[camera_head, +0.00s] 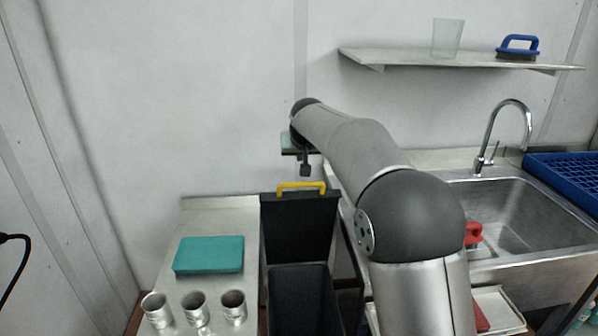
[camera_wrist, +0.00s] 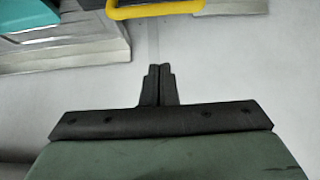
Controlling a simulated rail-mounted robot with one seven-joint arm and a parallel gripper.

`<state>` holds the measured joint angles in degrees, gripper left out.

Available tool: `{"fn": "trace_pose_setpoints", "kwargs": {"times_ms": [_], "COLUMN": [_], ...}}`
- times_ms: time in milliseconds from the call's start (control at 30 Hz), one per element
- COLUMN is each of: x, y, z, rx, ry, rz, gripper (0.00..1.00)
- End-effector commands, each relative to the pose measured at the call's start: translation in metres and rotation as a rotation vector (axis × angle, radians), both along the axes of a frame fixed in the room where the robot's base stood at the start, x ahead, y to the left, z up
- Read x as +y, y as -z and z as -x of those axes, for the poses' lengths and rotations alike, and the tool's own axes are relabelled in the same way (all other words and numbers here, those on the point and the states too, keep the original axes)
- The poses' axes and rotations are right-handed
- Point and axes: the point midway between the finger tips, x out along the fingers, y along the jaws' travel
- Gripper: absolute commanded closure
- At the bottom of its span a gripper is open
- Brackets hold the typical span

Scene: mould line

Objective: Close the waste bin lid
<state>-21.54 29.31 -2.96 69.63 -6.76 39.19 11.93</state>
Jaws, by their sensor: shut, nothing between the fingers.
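The black waste bin (camera_head: 304,297) stands between the left counter and the sink unit. Its lid (camera_head: 298,228) is raised upright at the back, so the bin is open, with a yellow handle (camera_head: 301,186) along the lid's top edge. My gripper (camera_head: 306,171) is just above and behind the handle, apart from it. In the wrist view my gripper (camera_wrist: 158,72) has its two fingers together and empty, pointing toward the pale wall. The yellow handle (camera_wrist: 155,11) shows there at the top edge, beyond the fingertips.
A teal block (camera_head: 209,254) and three metal cups (camera_head: 194,309) are on the left counter (camera_head: 222,210). At right are a sink (camera_head: 510,215) with a tap (camera_head: 507,125), a red object (camera_head: 473,233) and a blue rack (camera_head: 565,178). A shelf (camera_head: 450,60) hangs above.

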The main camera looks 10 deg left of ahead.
Motion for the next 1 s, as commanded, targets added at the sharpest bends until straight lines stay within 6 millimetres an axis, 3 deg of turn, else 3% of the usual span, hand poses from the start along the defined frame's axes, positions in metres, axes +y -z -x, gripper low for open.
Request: {"fn": "trace_pose_setpoints", "kwargs": {"times_ms": [167, 700, 1000], "x": [0.008, 0.019, 0.014], "y": [0.005, 0.071, 0.081], "z": [-0.013, -0.074, -0.045], "rx": [-0.013, -0.011, -0.012], "ry": [-0.003, -0.004, -0.004], "rz": [-0.003, -0.003, -0.003], "gripper": [1.0, 1.0, 1.0]}}
